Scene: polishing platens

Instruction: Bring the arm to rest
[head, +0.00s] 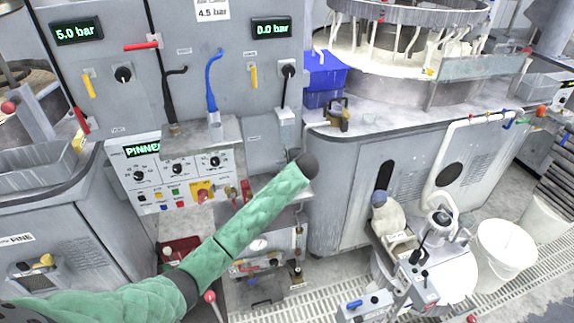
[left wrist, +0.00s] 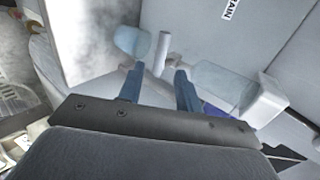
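My left arm, in a green quilted sleeve (head: 235,225), reaches from the lower left up to the middle of the head view. Its dark end (head: 306,165) is in front of the grey cabinet, right of the control panel; its fingers cannot be made out there. In the left wrist view my left gripper (left wrist: 159,76) has its two blue fingers spread apart, with nothing held between them. A pale short cylinder (left wrist: 162,52) shows beyond the fingertips; whether it touches them is unclear. My right gripper is in neither view.
The control panel (head: 160,188) with knobs and coloured buttons is left of the arm's end. A blue hose (head: 213,78) and blue bin (head: 322,72) are above. A white bucket (head: 505,253) stands at right. Translucent bottle-like parts (left wrist: 222,82) flank the cylinder.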

